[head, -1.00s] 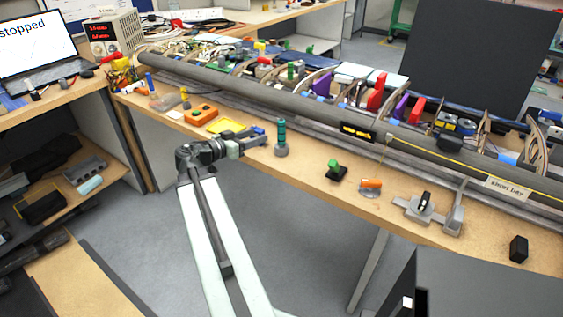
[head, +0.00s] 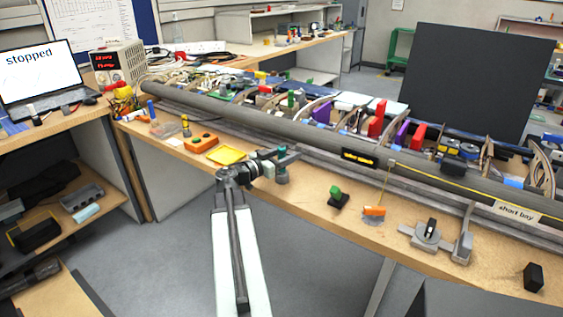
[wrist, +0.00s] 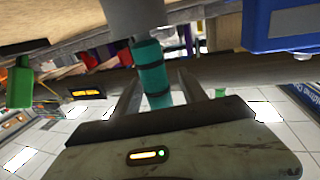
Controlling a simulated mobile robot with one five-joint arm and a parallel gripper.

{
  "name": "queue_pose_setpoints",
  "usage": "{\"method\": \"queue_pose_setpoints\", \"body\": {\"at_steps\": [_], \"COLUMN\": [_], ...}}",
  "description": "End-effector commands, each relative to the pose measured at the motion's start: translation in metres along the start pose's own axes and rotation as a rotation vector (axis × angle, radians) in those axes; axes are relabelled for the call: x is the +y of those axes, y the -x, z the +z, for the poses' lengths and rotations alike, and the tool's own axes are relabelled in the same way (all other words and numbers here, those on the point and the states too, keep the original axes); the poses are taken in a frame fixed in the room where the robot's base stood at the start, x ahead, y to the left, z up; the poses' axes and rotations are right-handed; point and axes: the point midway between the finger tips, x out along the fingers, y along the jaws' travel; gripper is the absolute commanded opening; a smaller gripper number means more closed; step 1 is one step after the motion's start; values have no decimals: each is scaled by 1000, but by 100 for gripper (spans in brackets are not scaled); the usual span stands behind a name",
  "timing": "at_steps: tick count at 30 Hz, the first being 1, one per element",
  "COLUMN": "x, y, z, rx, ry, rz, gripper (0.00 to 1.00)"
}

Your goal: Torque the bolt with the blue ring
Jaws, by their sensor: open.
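The teal-handled tool (head: 282,163) stands upright in a grey base near the workbench's front edge, partly hidden by my gripper. My gripper (head: 286,155) is open at the handle. In the wrist view, which looks upside down, the teal banded handle (wrist: 152,76) lies between the two open fingers (wrist: 158,92); I cannot tell whether either finger touches it. The wing (head: 300,118) lies along the bench behind, its ribs and coloured parts exposed. I cannot make out a bolt with a blue ring in either view.
A green-topped piece (head: 337,197), an orange piece (head: 374,211) and a grey fixture (head: 428,237) stand along the bench to the right. A yellow tray (head: 227,155) and an orange box (head: 202,142) lie left. Open floor lies in front.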

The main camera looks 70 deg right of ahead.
Motion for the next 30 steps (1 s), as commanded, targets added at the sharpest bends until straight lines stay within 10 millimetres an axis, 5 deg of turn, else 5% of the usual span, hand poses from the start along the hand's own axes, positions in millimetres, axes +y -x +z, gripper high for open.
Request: {"method": "queue_pose_setpoints", "body": {"at_steps": [6,12,23,30], "x": [0,0,0,1], "y": [-4,-4,-4,-4], "z": [0,0,-4,-39], "rx": [0,0,0,0], "ry": [0,0,0,0], "rz": [-1,0,0,1], "gripper": [50,0,0,0]}}
